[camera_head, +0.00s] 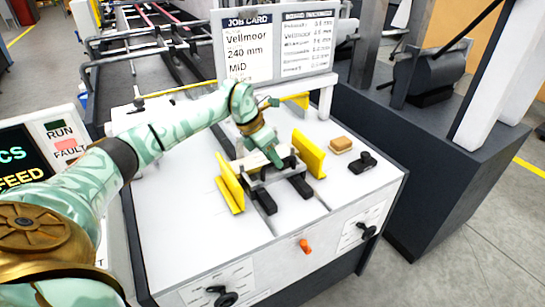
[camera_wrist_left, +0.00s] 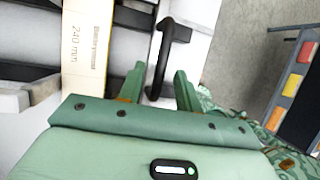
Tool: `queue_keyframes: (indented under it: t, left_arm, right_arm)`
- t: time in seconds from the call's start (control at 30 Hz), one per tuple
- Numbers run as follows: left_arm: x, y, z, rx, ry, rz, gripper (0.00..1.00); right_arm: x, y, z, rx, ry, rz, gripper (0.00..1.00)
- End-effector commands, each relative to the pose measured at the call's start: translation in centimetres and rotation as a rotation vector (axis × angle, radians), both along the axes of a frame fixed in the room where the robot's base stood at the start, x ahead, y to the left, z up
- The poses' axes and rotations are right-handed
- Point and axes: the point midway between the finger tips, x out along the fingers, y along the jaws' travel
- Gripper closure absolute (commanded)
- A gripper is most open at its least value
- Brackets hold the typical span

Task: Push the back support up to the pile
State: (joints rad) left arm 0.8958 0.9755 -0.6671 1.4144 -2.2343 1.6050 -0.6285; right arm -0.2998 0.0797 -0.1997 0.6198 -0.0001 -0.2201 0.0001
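My left gripper (camera_head: 278,163) reaches down over the middle of the white table, at a grey crossbar (camera_head: 262,180) on two dark rails; this seems to be the back support. In the left wrist view the gripper (camera_wrist_left: 160,72) is open, its green fingers apart. A black handle (camera_wrist_left: 163,58) stands between them, with visible gaps to both sides. A cream pile (camera_wrist_left: 86,45) marked "240 mm" lies left of the handle. In the head view the pile is mostly hidden behind my gripper and wrist. My right gripper is out of view.
Yellow guides (camera_head: 309,154) (camera_head: 229,190) stand on both sides of the rails. A brown block (camera_head: 341,144) and a black clamp-like part (camera_head: 363,162) lie to the right. A job card board (camera_head: 249,45) stands behind. The table's front right is clear.

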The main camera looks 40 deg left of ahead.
Motion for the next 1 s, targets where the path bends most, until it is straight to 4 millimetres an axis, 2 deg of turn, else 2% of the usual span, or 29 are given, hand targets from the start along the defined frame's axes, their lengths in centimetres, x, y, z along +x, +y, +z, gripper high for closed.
queue_keyframes:
  t: [0.27, 0.37, 0.47, 0.8, 1.0]
  left_arm:
    - [0.0, 0.0, 0.1, -0.001, 0.000, 0.000, 0.66]
    - [-0.2, 0.3, 0.8, 0.001, 0.000, 0.000, 0.66]
    - [-0.7, 0.8, 2.5, 0.001, -0.003, 0.000, 0.66]
    - [-3.3, 3.6, 10.9, 0.001, -0.005, 0.001, 0.66]
    - [-4.3, 4.8, 13.9, 0.001, -0.001, 0.001, 0.66]
  right_arm:
    - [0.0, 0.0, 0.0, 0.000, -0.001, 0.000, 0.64]
    - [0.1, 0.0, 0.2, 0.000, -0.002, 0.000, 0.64]
    - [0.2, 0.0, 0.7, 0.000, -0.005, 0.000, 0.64]
    - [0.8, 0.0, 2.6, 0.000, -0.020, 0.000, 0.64]
    - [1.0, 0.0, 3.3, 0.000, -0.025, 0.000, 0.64]
